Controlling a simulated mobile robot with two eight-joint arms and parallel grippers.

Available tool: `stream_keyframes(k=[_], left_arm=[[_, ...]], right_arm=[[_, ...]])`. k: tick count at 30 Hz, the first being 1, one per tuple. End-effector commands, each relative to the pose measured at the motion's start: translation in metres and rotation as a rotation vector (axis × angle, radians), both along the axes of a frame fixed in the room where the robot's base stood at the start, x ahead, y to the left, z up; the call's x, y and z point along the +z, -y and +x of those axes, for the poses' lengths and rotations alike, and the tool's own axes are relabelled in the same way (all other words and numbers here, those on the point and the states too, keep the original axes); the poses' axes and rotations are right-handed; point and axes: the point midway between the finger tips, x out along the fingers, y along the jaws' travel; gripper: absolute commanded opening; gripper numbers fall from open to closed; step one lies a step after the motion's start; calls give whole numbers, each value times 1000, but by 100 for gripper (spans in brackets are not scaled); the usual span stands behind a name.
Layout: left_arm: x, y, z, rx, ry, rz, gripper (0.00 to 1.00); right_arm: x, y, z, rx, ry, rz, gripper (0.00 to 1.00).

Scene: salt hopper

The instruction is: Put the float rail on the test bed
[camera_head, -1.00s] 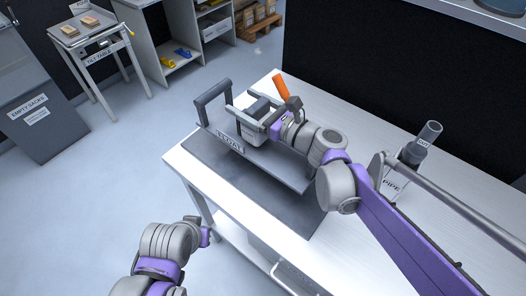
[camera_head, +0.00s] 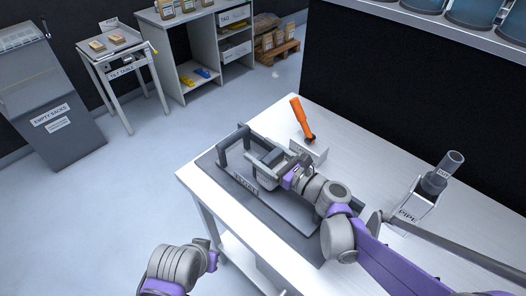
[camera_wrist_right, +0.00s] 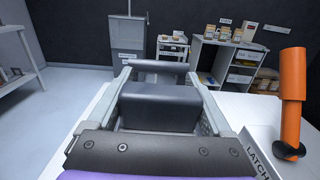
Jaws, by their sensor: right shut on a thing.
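In the right wrist view the grey jaws flank a dark block (camera_wrist_right: 158,108). The end of my left arm (camera_head: 212,260) is low, off the table's left edge; its jaws are not clear.
A grey pipe (camera_head: 446,172) in a holder stands at the right of the table (camera_head: 380,155). The tilt table (camera_head: 118,60) and shelves are farther back, across open floor.

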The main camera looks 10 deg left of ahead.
Motion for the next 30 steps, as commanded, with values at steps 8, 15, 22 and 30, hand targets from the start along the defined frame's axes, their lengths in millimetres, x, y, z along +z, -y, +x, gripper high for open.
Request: stream_keyframes(k=[8,15,22,30], left_arm=[[-2,0,0,0,-1,0,0],[1,0,0,0,0,0,0],[-4,0,-1,0,-1,0,0],[-8,0,-2,0,-3,0,0]], right_arm=[[-2,0,0,0,0,0,100],[1,0,0,0,0,0,100],[0,30,-19,-4,0,-1,100],[0,78,-50,-4,-1,-1,100]])
